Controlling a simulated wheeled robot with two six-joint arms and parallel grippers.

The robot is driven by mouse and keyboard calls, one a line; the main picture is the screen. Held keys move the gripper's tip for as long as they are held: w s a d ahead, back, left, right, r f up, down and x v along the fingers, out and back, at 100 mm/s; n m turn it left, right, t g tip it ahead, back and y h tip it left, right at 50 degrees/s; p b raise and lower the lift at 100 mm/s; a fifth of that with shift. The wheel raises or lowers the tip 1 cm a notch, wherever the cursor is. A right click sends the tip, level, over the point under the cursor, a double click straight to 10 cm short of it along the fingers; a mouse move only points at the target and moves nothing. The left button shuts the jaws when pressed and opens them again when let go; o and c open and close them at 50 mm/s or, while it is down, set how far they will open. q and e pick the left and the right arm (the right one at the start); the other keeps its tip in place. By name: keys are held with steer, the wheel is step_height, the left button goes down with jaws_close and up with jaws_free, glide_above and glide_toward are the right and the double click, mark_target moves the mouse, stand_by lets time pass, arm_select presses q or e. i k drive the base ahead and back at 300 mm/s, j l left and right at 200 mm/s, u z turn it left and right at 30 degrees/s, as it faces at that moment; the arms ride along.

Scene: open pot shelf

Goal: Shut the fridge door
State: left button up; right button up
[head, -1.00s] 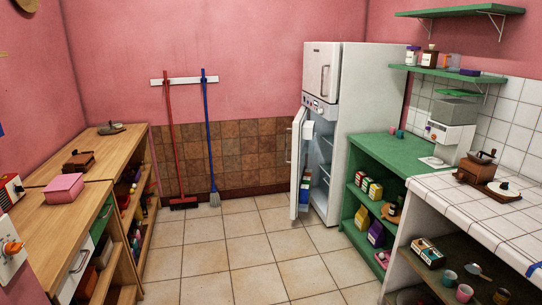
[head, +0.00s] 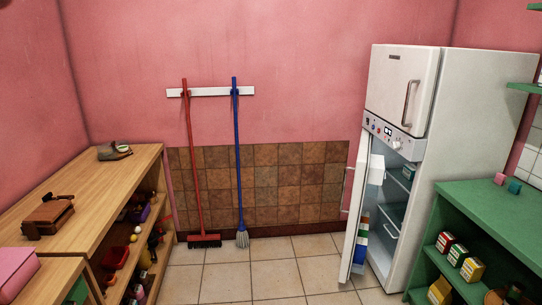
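The white fridge (head: 457,140) stands at the right against the back wall in the head view. Its upper freezer door (head: 402,88) is shut. Its lower fridge door (head: 356,222) stands open, swung out toward the left and seen almost edge-on, with a handle (head: 347,190) on its outer side. Shelves and drawers show inside, and coloured items sit in the door's inner rack. Neither of my grippers is in the head view.
A wooden counter (head: 105,185) with filled shelves runs along the left. A green shelf unit (head: 490,205) stands at the right, in front of the fridge. A red broom (head: 194,170) and a blue mop (head: 238,165) hang at the back wall. The tiled floor (head: 250,275) between is clear.

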mark_target(369, 168)
steer(key=i+j+z, duration=0.2)
steer(key=i+z, duration=0.15)
steer(key=i, duration=0.3)
steer(key=i+j+z, duration=0.4)
steer(key=i, duration=0.2)
steer(key=i+j+z, duration=0.35)
steer(key=i, duration=0.25)
steer(key=j, duration=0.1)
